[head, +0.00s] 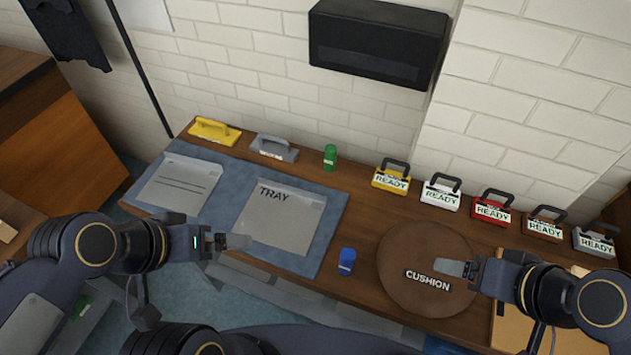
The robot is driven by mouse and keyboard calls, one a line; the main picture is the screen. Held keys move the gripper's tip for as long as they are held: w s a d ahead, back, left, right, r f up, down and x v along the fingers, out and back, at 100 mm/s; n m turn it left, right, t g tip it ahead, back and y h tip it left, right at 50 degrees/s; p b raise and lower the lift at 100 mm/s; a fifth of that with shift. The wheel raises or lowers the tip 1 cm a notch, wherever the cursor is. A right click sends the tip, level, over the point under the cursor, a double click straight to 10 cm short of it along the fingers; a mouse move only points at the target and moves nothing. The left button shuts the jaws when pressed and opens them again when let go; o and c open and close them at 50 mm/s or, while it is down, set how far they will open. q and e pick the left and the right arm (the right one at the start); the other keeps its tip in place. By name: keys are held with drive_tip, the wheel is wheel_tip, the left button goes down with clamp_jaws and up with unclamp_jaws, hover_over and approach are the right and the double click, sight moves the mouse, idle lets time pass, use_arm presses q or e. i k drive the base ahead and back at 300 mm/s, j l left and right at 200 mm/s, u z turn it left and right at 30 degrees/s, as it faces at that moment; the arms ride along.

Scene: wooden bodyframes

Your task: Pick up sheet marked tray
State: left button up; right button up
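The sheet marked TRAY (283,216) is a pale grey, roughly square sheet lying flat on a blue mat (335,215), with its dark lettering along the far edge. My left gripper (238,241) is at the sheet's near left corner. Its fingertips overlap that corner in the picture; I cannot tell whether they touch it. My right gripper (452,268) is over the round brown cushion (415,250) marked CUSHION, right of the sheet. The fingers of both grippers overlap in this view, so their opening is unclear.
Another pale sheet (180,185) with dark lines lies left on the mat. A yellow tool (214,132), a grey tool (273,148) and a green cylinder (330,157) stand behind. A blue cylinder (347,261) stands right of the sheet. Several READY-labelled items line the back right.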

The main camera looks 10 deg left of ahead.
sight(275, 214)
drive_tip(key=k, duration=0.4)
drive_tip(key=k+z, duration=0.1)
drive_tip(key=z, duration=0.8)
drive_tip(key=k+z, duration=0.15)
drive_tip(key=z, duration=0.3)
drive_tip(key=k+j, duration=0.1)
drive_tip(key=j, duration=0.25)
drive_tip(key=j+z, duration=0.1)
drive_tip(key=j, duration=0.25)
drive_tip(key=k+j, duration=0.15)
drive_tip(key=j, duration=0.2)
drive_tip(key=k+j+z, duration=0.1)
drive_tip(key=j, duration=0.25)
